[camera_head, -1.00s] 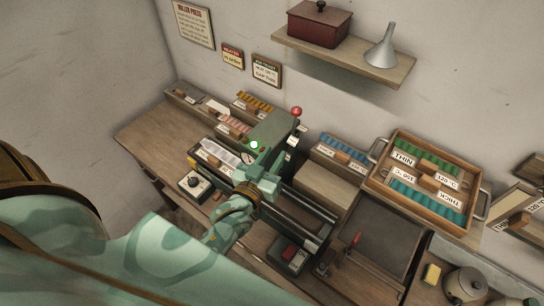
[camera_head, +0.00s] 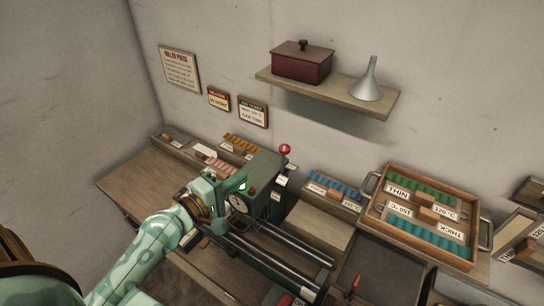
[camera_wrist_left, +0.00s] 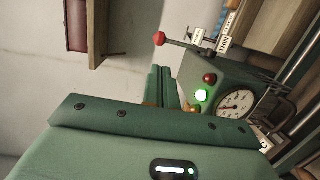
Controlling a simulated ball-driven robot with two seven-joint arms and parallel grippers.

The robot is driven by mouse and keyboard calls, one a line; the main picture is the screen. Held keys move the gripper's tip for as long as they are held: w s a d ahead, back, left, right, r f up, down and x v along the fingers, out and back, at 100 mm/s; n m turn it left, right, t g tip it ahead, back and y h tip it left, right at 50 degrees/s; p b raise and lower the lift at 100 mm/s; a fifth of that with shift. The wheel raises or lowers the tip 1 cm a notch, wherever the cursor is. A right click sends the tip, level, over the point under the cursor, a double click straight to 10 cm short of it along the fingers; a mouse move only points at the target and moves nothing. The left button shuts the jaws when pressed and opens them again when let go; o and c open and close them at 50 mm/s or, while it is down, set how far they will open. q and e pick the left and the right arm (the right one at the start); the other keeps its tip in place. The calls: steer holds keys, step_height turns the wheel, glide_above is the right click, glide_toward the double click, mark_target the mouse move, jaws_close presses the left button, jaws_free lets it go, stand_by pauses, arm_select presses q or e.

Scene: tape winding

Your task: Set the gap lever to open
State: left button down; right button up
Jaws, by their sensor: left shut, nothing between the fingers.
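The gap lever, a rod with a red ball knob (camera_head: 285,149), stands at the back right of the green press housing (camera_head: 262,172). White label plates sit beside it. In the left wrist view the red knob (camera_wrist_left: 159,38) ends a thin rod that reaches left from the housing. My left gripper (camera_head: 230,183) is shut and empty, at the left front of the housing and apart from the knob. Its narrow fingers (camera_wrist_left: 162,86) also show in the wrist view, below the knob. My right gripper is not in view.
The housing carries a round gauge (camera_wrist_left: 236,104), a lit green lamp (camera_wrist_left: 202,95) and a red lamp (camera_wrist_left: 209,78). A shelf (camera_head: 335,100) overhangs the bench behind. A wooden tray (camera_head: 372,228) of coloured rolls stands right. Bench at the left (camera_head: 135,180) is clear.

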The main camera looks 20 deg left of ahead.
mark_target(281, 149)
arm_select(q)
steer(key=p+x, duration=0.1)
steer(key=x, duration=1.1)
steer(key=shift+w+d, duration=0.15)
steer(key=shift+w, duration=0.05)
steer(key=shift+w+d+r, duration=0.1)
steer(key=shift+w, duration=0.55)
steer(key=shift+r, duration=0.15)
steer(key=shift+s, duration=0.15)
steer(key=shift+r, duration=0.1)
